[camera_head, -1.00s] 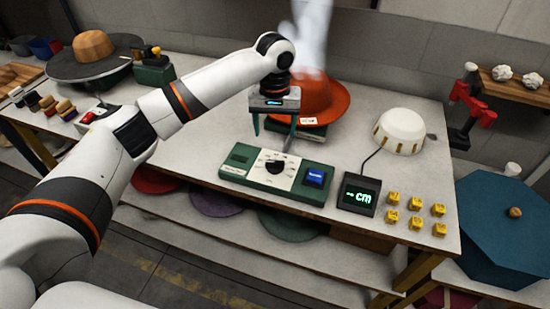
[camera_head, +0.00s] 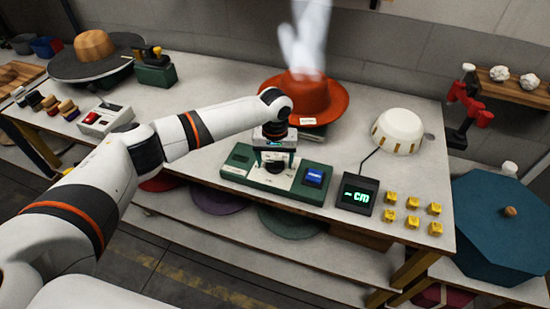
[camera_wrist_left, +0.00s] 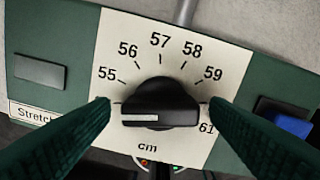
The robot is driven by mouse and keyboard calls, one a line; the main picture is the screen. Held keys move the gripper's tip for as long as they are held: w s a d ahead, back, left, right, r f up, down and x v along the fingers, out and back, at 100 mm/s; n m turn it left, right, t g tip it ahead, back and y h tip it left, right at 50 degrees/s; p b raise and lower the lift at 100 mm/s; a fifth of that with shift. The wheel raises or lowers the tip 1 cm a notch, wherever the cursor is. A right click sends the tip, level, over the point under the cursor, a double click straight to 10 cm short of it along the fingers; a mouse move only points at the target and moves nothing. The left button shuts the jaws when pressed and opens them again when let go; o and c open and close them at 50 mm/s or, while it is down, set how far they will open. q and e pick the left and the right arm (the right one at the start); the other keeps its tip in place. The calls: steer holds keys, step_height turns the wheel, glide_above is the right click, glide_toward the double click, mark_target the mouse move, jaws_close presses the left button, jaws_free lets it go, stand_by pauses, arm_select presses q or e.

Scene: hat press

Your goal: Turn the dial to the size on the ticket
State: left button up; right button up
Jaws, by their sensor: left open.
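The dial (camera_wrist_left: 160,104) is a black knob on a cream scale plate in the left wrist view. Its white pointer line points left, below the 55 mark; the numbers 55 to 59 and 61 show. The left finger covers the scale's low end. My left gripper (camera_wrist_left: 160,108) is open, one finger on each side of the knob; I cannot tell whether they touch it. In the head view, my left gripper (camera_head: 275,165) is over the green control box (camera_head: 236,160). A white ticket (camera_head: 307,122) lies by the orange hat (camera_head: 318,98); its writing is too small to read.
A blue button (camera_head: 314,177) sits right of the dial. Several yellow blocks (camera_head: 413,221) and a white dome (camera_head: 399,131) stand to the right. White vapour-like haze (camera_head: 307,40) hangs above the hat.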

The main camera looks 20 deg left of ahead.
arm_select(q)
steer(key=shift+c, duration=0.5)
steer(key=c, duration=0.9)
